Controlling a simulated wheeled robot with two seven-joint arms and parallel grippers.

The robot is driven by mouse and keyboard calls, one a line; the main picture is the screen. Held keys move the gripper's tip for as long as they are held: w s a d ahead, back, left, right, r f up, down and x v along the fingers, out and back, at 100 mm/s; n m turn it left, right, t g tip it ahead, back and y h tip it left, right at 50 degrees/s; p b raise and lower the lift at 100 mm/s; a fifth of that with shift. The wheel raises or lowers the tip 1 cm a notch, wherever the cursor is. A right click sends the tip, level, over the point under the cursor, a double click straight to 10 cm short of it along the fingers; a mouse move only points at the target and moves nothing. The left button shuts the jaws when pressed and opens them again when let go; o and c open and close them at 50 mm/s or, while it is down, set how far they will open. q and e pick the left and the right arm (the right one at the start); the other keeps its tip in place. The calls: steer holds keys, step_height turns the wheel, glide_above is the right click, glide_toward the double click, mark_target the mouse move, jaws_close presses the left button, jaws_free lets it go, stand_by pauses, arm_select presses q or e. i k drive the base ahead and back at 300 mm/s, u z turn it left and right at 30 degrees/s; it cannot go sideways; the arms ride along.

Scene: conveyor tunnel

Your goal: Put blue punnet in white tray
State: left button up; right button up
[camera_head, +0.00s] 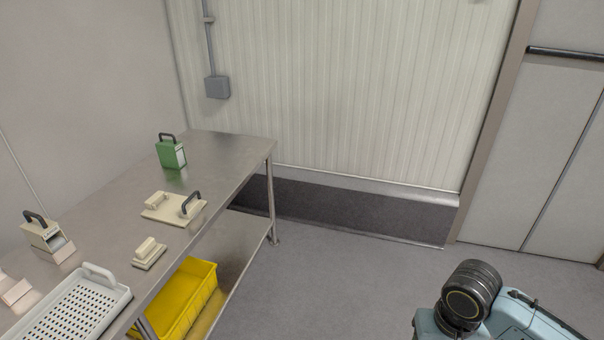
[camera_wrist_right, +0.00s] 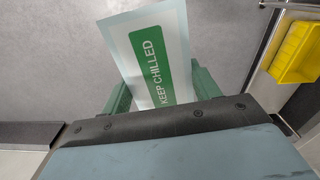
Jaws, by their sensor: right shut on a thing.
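In the right wrist view my right gripper (camera_wrist_right: 162,82) is shut on a pale labelled pack (camera_wrist_right: 152,58). A white face with a green "KEEP CHILLED" panel shows between green parts on both sides. The rest of the pack is hidden by the gripper body, so I cannot tell its full shape. A white perforated tray (camera_head: 105,273) lies on the steel table at the lower left of the head view, cut off by the frame edge. No blue punnet is plain in either view. My left gripper is out of view.
The steel table (camera_head: 222,160) carries a green handled box (camera_head: 171,154), a cream board with handles (camera_head: 165,207), a small cream block (camera_head: 149,253) and a cream handled item (camera_head: 45,238). A yellow crate (camera_head: 187,297) sits on its lower shelf. The floor (camera_head: 330,285) right of the table is clear.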

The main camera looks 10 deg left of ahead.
mark_target(73, 319)
steer(key=i, duration=2.85)
steer(key=u, duration=4.9)
steer(key=i, duration=1)
steer(key=u, duration=0.05)
